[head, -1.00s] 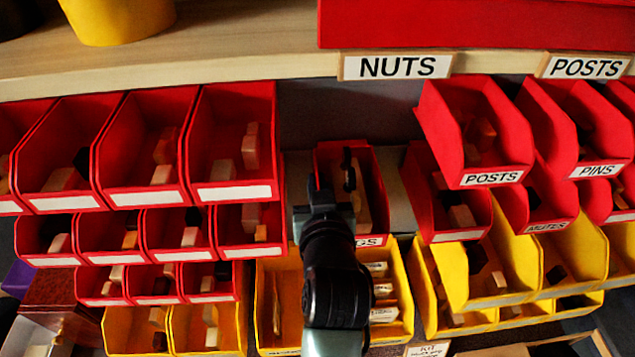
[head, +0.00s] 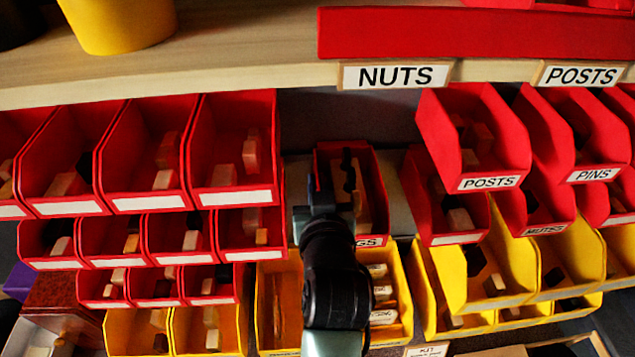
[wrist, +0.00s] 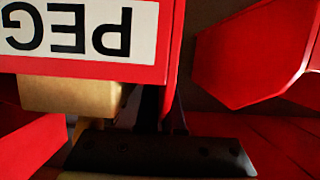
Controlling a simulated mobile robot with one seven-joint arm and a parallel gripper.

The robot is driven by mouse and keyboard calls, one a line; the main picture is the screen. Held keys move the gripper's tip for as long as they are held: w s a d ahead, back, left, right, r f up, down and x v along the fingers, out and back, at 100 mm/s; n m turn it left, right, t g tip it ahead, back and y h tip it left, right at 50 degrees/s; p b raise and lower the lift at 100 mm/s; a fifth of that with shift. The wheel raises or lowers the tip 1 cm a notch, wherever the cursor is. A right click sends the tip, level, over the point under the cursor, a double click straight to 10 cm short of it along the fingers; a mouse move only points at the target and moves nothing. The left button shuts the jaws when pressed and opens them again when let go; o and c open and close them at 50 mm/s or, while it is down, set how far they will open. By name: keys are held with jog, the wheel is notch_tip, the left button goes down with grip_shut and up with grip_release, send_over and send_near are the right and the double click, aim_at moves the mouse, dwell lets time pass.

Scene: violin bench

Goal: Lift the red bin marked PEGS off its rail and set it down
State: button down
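The red PEGS bin (head: 377,205) hangs in the middle of the head view, between the other red bins. My gripper and wrist cover its left front, so only the end of its label (head: 368,241) shows. Pale and dark pieces lie inside it. My gripper (head: 340,178) is at the bin's front left. In the wrist view the bin's front (wrist: 85,70) is close, with its label upside down. The dark fingers of my gripper (wrist: 163,110) are beside the bin's side wall there. I cannot tell whether they touch or grip it.
Red bins crowd the left (head: 232,150) and right (head: 470,130) of the PEGS bin, with narrow gaps beside it. A yellow bin (head: 400,330) is below. A wooden shelf (head: 230,60) with a NUTS label runs above.

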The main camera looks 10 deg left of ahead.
jog(key=shift+s+d+p, duration=0.15)
jog(key=shift+s, duration=0.6)
jog(key=shift+s+d+p, duration=0.15)
jog(key=shift+s, duration=0.6)
dwell(0.9)
jog(key=shift+f+v, duration=0.15)
jog(key=shift+v, duration=0.55)
jog(key=shift+f+v, duration=0.15)
jog(key=shift+v, duration=0.6)
jog(key=s+d+p, duration=0.2)
jog(key=s, duration=1.2)
jog(key=shift+d, duration=0.4)
